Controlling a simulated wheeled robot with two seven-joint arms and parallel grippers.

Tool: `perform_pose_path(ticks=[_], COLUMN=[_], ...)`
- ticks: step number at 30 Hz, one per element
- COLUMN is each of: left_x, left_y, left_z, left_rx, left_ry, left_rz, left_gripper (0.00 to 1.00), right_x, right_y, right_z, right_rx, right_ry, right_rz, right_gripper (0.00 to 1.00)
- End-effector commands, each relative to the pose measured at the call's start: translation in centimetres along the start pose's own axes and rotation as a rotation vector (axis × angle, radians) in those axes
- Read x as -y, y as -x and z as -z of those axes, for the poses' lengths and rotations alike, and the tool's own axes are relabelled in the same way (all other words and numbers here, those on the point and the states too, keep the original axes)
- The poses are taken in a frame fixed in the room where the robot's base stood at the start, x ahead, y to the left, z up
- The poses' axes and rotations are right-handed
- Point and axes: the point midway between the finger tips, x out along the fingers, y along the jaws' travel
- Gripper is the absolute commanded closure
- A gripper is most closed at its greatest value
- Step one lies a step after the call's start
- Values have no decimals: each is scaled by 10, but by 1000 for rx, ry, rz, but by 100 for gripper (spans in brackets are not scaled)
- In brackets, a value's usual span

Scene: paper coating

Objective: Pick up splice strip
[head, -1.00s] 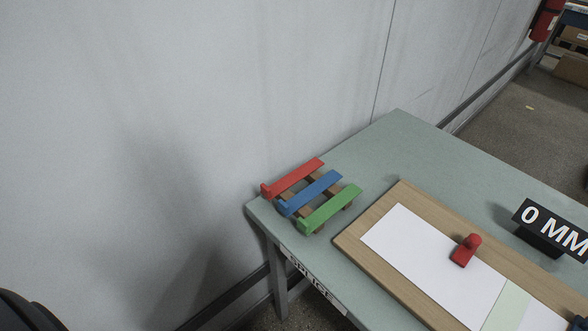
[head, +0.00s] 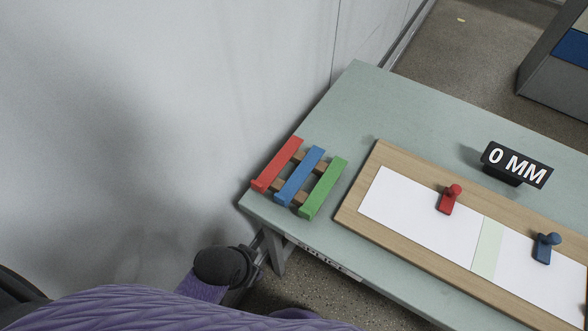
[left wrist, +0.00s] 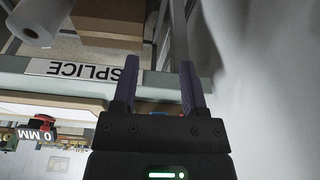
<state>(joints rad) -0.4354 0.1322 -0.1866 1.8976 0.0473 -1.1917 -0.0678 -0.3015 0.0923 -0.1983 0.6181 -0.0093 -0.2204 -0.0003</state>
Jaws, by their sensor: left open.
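Three strips lie side by side on a wooden rack (head: 277,185) at the table's near left corner: red (head: 277,165), blue (head: 300,176) and green (head: 323,188). A pale green strip (head: 488,248) lies across the white sheets on the wooden board. I cannot tell from the pictures which one is the splice strip. My left gripper (head: 257,258) is below the table's left corner, apart from the rack, and mostly hidden behind its wrist. In the left wrist view my left gripper (left wrist: 158,88) is open with nothing held. My right gripper is not in view.
The wooden board (head: 365,178) carries white paper (head: 405,212), a red clamp-like piece (head: 449,200) and a blue one (head: 546,248). A "0 MM" display (head: 517,165) stands behind. A wall (head: 150,100) is close on the left. The table's back left is clear.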

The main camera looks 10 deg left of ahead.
Motion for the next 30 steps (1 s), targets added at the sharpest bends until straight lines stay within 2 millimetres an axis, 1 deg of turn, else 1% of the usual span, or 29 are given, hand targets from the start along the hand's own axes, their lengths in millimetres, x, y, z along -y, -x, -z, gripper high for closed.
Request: perform_pose_path(ticks=[1,3,5,6,8,11,14,15,17,18,20,21,24,25,26,28,30], left_x=[-3,-12,-24,-33,-44,-55,-55,-52,-41,-31,-12,1,25,28,31,31,29], left_y=[26,52,71,79,84,85,80,78,74,72,70,71,73,73,72,64,50], left_z=[18,40,61,73,88,108,125,132,143,150,163,170,182,184,185,183,180], left_rx=[-24,-50,-74,-87,-97,-99,-81,-66,-39,-17,14,31,60,64,66,66,66], left_ry=[-40,-135,-267,-377,-533,-788,-1038,-1136,-1269,-1350,-1451,-1503,-1581,-1591,-1599,-1606,-1606], left_rz=[-16,-54,-101,-135,-178,-234,-273,-285,-299,-305,-309,-312,-315,-315,-316,-319,-320], left_gripper=[44,44,44,44,44,44,44,44,44,44,44,44,44,44,44,44,44], right_x=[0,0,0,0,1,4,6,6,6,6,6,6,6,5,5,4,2], right_y=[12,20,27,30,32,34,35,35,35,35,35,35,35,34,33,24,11], right_z=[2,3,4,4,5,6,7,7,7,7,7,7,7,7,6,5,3], right_rx=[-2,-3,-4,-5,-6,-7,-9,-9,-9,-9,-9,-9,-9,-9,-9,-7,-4], right_ry=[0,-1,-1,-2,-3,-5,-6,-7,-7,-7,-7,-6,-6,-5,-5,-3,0], right_rz=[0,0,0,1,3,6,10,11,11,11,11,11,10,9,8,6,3], right_gripper=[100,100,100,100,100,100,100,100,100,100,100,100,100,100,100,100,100])
